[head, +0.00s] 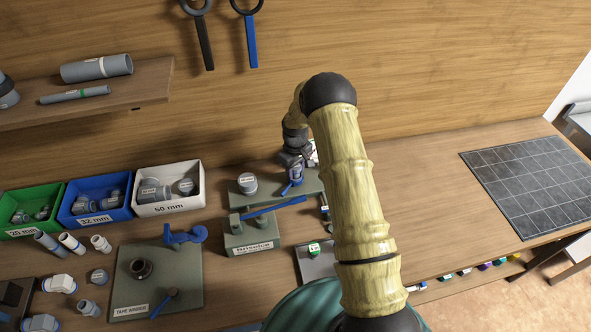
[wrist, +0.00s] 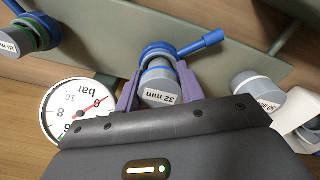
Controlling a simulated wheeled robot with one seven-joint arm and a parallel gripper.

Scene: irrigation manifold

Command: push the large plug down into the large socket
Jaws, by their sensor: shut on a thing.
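My gripper (wrist: 156,88) is shut on a grey plug (wrist: 158,87) marked 32 mm, with a purple finger on each side. The plug's far end meets a blue collar (wrist: 157,50) with a blue lever on the grey-green manifold plate (wrist: 225,68); I cannot tell how deep it sits. In the head view my gripper (head: 294,178) is low over the plate (head: 312,187), and the plug is mostly hidden. A wider grey plug (wrist: 257,90), apparently marked 50 mm, stands beside it and also shows in the head view (head: 247,184). No label says which is large.
Green (head: 30,212), blue (head: 95,203) and white (head: 168,192) bins stand at left. The bench's right side is clear up to a dark gridded mat (head: 530,185).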

